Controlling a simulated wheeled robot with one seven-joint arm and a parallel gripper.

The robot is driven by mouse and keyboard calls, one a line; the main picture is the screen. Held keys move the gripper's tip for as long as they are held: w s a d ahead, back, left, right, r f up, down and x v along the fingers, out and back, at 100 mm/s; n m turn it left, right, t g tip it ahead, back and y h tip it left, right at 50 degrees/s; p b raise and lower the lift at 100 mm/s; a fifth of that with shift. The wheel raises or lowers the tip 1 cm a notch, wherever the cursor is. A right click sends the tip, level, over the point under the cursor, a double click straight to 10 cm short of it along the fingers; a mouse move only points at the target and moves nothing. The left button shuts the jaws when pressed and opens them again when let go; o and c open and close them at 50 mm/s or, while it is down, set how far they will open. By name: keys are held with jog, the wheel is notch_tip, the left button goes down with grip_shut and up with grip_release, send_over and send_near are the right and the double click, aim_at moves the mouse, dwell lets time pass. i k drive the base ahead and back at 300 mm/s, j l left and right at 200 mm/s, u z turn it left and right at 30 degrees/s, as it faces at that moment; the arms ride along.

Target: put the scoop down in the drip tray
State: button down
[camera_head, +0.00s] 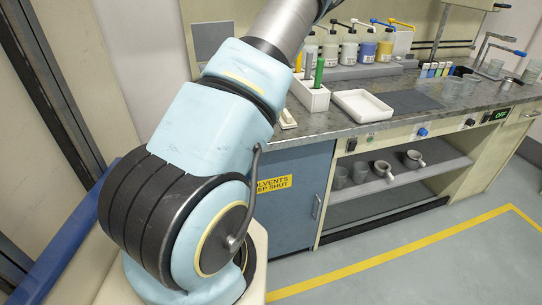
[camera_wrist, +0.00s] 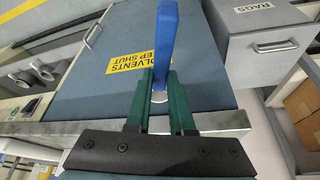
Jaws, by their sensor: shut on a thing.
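My gripper (camera_wrist: 160,80) shows in the wrist view, with its two green fingers shut on a blue thing, which I take to be the scoop (camera_wrist: 162,35). Its long blue part points away from my gripper, and a small pale metal part shows between the fingers. The rest of it is hidden. The white, shallow drip tray (camera_head: 362,105) lies on the grey worktop in the head view and looks empty. My gripper is outside the head view, so its distance from the tray cannot be told.
The wrist view shows the solvents cabinet (camera_wrist: 200,80) and a rags box (camera_wrist: 262,50).

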aim_at(354, 103)
jog(key=l, duration=0.85)
jog(key=i+l, duration=0.1)
jog(key=l, duration=0.75)
jog(key=l+u, duration=0.35)
jog(key=l, duration=1.8)
jog(key=k, duration=0.05)
